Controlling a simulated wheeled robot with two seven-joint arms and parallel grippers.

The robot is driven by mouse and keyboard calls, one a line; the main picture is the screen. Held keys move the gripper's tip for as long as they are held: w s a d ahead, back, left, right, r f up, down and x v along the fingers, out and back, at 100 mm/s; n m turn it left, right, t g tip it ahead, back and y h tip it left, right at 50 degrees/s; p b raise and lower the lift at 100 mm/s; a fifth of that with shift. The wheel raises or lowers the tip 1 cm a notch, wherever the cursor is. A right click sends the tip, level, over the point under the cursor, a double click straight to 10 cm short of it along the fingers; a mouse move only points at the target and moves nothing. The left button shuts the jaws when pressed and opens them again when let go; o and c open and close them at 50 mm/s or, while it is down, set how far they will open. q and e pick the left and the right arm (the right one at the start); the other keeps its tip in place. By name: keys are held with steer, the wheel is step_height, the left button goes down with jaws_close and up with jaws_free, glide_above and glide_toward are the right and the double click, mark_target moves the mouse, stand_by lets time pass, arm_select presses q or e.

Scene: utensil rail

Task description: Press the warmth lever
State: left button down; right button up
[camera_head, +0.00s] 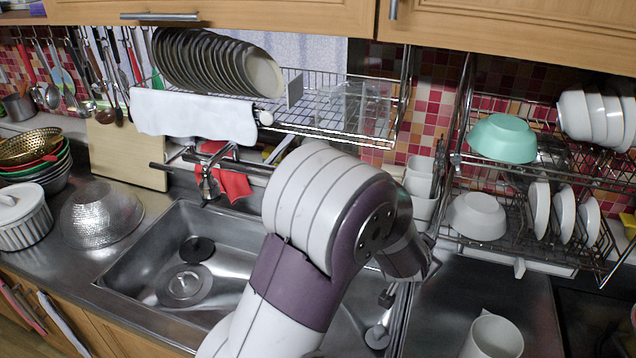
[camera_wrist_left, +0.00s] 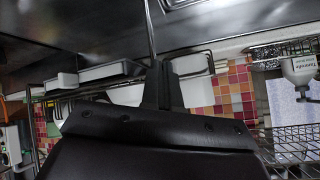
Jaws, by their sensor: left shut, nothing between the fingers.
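No part that I can make out for certain as the warmth lever shows in either view. My left arm rises through the middle of the head view, and its wrist bends to the right and down. The arm hides part of the sink and counter behind it. My left gripper (camera_wrist_left: 160,72) shows in the left wrist view as dark fingers, shut and empty. In that view the fingers stand before white containers and red tiles; I cannot tell whether they touch anything. A faucet (camera_head: 207,184) stands behind the sink (camera_head: 135,262) in the head view. My right gripper is not in view.
A wire rack with plates (camera_head: 215,62) hangs above the sink. A right-hand rack holds a mint bowl (camera_head: 503,138) and white dishes. A white mug (camera_head: 492,336) stands at the lower right. A metal colander (camera_head: 101,215) sits left of the sink.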

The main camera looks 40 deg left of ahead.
arm_select(q)
steer(key=w+a+r+t+y+p, duration=0.1)
steer(key=w+a+r+y, duration=0.4)
steer(key=w+a+y, duration=0.3)
steer(key=s+a+r+n+g+y, duration=0.1)
steer(key=s+a+g+y, duration=0.2)
steer(key=s+g+y, duration=0.5)
steer(key=shift+a+p, duration=0.35)
steer(key=shift+p, duration=0.05)
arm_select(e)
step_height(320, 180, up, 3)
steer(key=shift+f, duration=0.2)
arm_select(q)
steer(key=a+p, duration=0.3)
steer(key=a, duration=1)
steer(key=shift+s, duration=0.4)
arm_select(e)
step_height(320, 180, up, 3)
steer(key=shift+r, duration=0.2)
